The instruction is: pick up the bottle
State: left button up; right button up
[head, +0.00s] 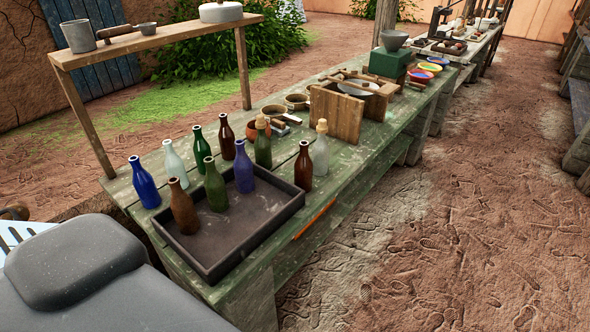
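Several bottles stand upright on and around a dark tray (275,215) at the near end of a green wooden table. On the tray are a brown bottle (184,208), a green bottle (215,187) and a purple bottle (243,170). Around it stand a blue bottle (145,186), a pale glass bottle (175,164), a dark green bottle (201,150), a dark red bottle (226,139), a corked green bottle (263,147), a red-brown bottle (303,168) and a corked clear bottle (320,152). Which one the task means cannot be told. Neither gripper shows.
A raised wooden shelf (160,38) with a metal mug (78,36) stands along the table's far side. Small bowls (297,101), a wooden box (337,112) and colored bowls (430,67) sit farther along the table (345,185). The dirt floor at right is clear.

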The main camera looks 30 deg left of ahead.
aim_at(304, 166)
jog(key=i+u, duration=0.1)
jog(key=u, duration=1.25)
jog(key=i+l+u, duration=0.1)
jog(key=l+u, duration=0.2)
jog(key=u, duration=0.2)
jog(key=i+l+u, duration=0.1)
jog(key=l+u, duration=1)
jog(key=k+l+u, duration=0.15)
jog(key=l, duration=0.35)
jog(key=l+u, duration=0.2)
jog(key=l, duration=0.25)
jog(key=k+l, duration=0.1)
jog(key=l, duration=0.25)
jog(key=k+l, duration=0.1)
jog(key=l, duration=0.25)
jog(key=k+l, duration=0.1)
jog(key=l, duration=0.3)
jog(key=k+l+u, duration=0.1)
jog(key=l, duration=0.25)
jog(key=k+l, duration=0.1)
jog(key=l, duration=0.25)
